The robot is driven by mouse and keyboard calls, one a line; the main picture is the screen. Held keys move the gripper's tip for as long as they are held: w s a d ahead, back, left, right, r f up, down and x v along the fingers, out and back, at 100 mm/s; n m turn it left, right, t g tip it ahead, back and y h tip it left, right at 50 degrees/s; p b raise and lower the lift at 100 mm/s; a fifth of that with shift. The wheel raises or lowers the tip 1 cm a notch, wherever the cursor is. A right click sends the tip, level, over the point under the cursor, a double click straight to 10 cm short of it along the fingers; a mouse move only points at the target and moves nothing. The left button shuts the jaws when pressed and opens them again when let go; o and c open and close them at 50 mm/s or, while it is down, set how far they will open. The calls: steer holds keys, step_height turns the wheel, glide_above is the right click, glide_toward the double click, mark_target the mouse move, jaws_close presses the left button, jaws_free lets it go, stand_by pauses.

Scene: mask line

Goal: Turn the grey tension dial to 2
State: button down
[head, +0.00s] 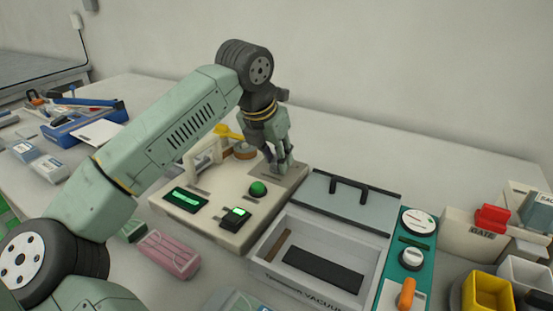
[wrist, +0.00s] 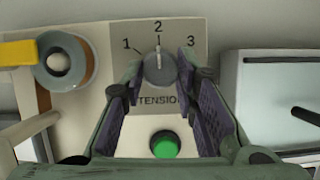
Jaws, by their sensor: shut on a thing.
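The grey tension dial (wrist: 160,70) sits between my fingers in the wrist view, on a grey plate marked 1, 2 and 3 above the word TENSION. A light pointer line on the dial points up, at the 2. My gripper (wrist: 160,75) is shut on the dial, with a finger pad on its left and right sides. In the head view my gripper (head: 281,168) reaches down to the back right corner of the beige machine (head: 205,222), and the dial is hidden behind the fingers.
A green button (head: 258,188) is just in front of the dial. A yellow lever (head: 228,131) stands to its left. The vacuum box (head: 262,262) with its black-handled lid (head: 345,205) is close on the right. A teal panel (head: 392,265) with a dial and orange lever lies further right.

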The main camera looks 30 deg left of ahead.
steer(key=shift+m, duration=0.3)
steer(key=c, duration=1.2)
jaws_free()
steer(key=shift+c, duration=0.2)
steer(key=shift+r, duration=0.1)
steer(key=v, duration=1.1)
steer(key=shift+s+r, duration=0.15)
steer(key=shift+r, duration=0.25)
